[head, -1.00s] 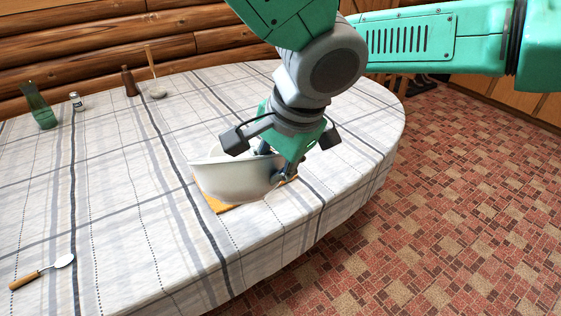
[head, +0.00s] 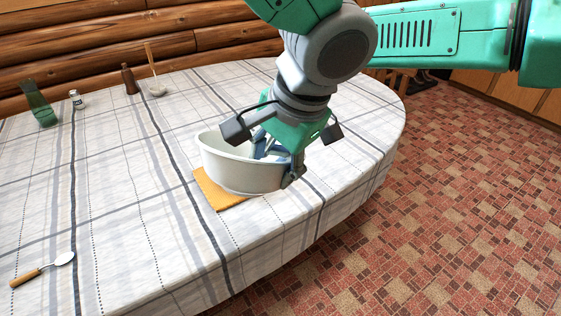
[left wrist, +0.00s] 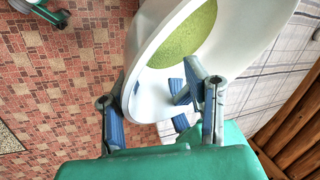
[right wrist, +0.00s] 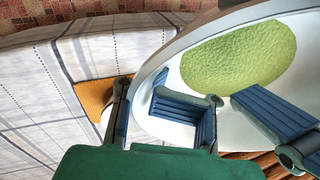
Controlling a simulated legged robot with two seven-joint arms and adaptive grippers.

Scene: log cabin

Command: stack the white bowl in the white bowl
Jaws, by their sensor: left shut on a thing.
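A white bowl (head: 240,172) is in the head view at the table's near right side, close over an orange cloth. Its round green inner area shows in the left wrist view (left wrist: 186,38) and the right wrist view (right wrist: 245,55). My left gripper (left wrist: 152,82) is shut on the bowl's rim, one finger outside and blue finger pads inside. The gripper at the bowl also shows in the head view (head: 278,165). In the right wrist view, my right gripper (right wrist: 140,90) has fingers on both sides of the rim; its grip is unclear.
The orange cloth (head: 213,190) lies flat under the bowl's left side. A spoon (head: 42,270) lies at the front left. A green glass (head: 37,103), small jar (head: 76,99) and brown bottle (head: 130,79) stand at the back. The table's left middle is clear.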

